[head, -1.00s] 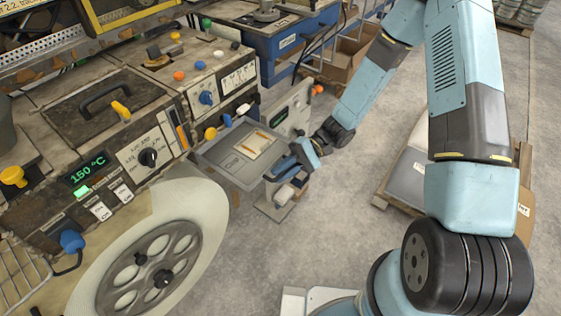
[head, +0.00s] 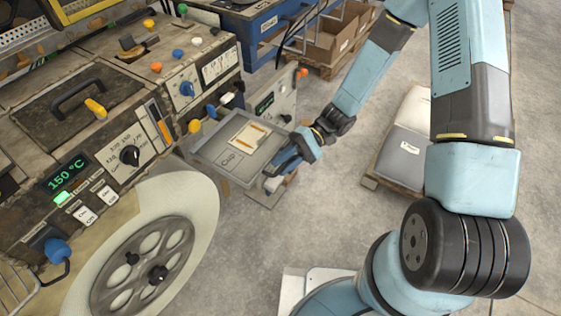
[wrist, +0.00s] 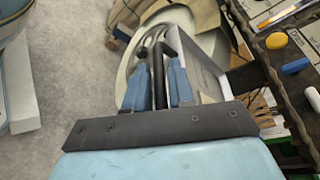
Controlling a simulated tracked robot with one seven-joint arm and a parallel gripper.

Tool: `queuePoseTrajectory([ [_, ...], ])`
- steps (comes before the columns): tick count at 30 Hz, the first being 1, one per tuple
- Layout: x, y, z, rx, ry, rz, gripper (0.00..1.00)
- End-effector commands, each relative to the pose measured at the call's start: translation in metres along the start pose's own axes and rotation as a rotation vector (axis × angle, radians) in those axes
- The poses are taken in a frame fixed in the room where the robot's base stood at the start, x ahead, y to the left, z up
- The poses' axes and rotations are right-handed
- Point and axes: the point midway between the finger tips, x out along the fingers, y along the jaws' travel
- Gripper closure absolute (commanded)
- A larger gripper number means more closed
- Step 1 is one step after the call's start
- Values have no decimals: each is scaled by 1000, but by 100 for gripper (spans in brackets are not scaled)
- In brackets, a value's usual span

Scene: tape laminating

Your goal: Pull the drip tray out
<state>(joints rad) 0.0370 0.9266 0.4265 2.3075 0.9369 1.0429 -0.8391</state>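The drip tray (head: 211,166) is a shallow grey metal tray in the head view, sticking out from the machine's side towards the right. A pale sheet with orange strips (head: 250,136) lies in it. My gripper (head: 279,173) is at the tray's outer right edge. In the wrist view my gripper (wrist: 158,88) has its two blue fingers on either side of a dark handle bar (wrist: 158,58). It looks shut on this bar. The tray's grey wall (wrist: 196,66) shows just right of the fingers. The tray's inner end by the machine is partly hidden.
The laminating machine (head: 130,155) with knobs and a 150 °C display fills the left. A large pale roll with a spoked wheel (head: 150,272) stands below it. A pallet with sacks (head: 403,150) is at right. Grey floor is clear between them.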

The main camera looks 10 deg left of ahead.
Motion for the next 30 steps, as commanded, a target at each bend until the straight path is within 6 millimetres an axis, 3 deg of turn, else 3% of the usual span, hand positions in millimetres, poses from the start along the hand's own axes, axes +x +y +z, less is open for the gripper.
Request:
queuePoseTrajectory([
  [7, 0, 0, 1, 0, -4, -1, 77],
  [11, -10, 0, 0, -2, -2, -1, 77],
  [30, -123, 0, -3, -1, -1, 0, 77],
])
